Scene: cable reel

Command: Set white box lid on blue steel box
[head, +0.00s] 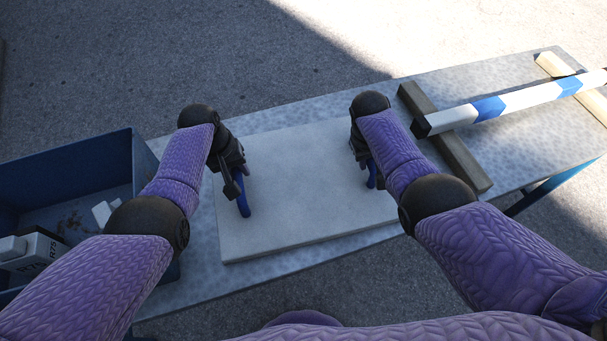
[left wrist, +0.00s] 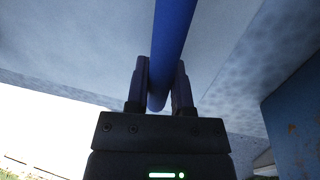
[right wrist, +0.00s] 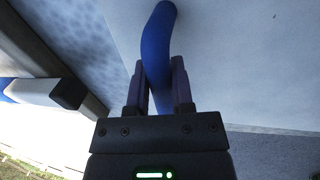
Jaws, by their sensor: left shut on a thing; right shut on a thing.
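The white box lid (head: 305,185) is a flat pale slab with two blue handles, lying level over the metal-topped table; I cannot tell whether it touches it. My left gripper (head: 238,190) is shut on the left blue handle (head: 243,206), which also shows between the fingers in the left wrist view (left wrist: 172,45). My right gripper (head: 366,165) is shut on the right blue handle (head: 372,176), also seen in the right wrist view (right wrist: 156,45). The blue steel box (head: 65,165) stands open at the left, beside the table, partly hidden by my left arm.
The box holds a grey case (head: 35,250) marked R75 and a small white block (head: 101,212). On the table (head: 480,80), right of the lid, a blue and white striped bar (head: 525,98) rests across two wooden battens (head: 445,140). Bare pavement lies behind the table.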

